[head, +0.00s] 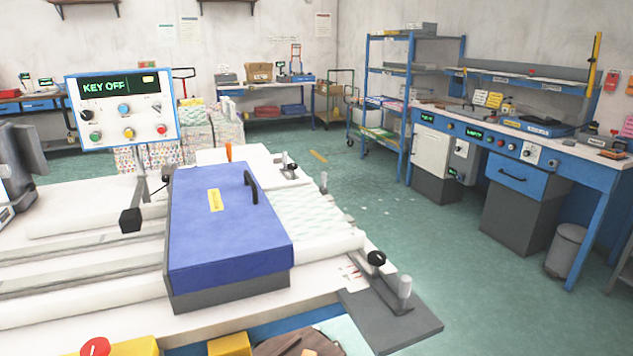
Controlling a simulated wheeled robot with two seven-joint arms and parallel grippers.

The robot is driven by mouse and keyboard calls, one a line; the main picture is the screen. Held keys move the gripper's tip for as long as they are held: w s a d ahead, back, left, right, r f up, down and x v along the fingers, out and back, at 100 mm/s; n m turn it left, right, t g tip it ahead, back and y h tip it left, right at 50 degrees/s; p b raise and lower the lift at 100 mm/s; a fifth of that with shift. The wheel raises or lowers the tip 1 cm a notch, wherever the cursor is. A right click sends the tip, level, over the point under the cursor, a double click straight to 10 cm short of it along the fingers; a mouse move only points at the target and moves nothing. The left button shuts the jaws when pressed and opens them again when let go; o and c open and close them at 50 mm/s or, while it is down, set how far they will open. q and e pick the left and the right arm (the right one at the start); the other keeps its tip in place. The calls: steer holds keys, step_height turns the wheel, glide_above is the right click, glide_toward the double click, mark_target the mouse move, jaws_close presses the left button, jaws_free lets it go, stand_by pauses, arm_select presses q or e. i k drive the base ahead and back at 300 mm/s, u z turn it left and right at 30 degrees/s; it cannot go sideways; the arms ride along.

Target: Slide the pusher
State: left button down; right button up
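A sewing machine table fills the front left. A blue box-like cover (222,225) with a black handle (251,187) and a yellow label sits on it, closed over a grey base. No part is readable as the pusher. Candidates are a grey plate (392,322) with an upright pale knob (404,292) at the front right corner, and a black round knob (375,258) beside it. A quilted pale sheet (310,212) lies right of the cover. A control panel (122,108) reads "KEY OFF". Neither gripper is in view.
An orange upright peg (228,152) stands behind the cover. A red knob (95,347) and yellow blocks (230,345) show at the bottom edge. Green floor (440,250) lies open between this table and the blue workbench (545,145) at right.

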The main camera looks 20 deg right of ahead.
mark_target(323, 190)
steer(key=z, duration=2.2)
steer(key=i, duration=1.65)
steer(key=u, duration=2.35)
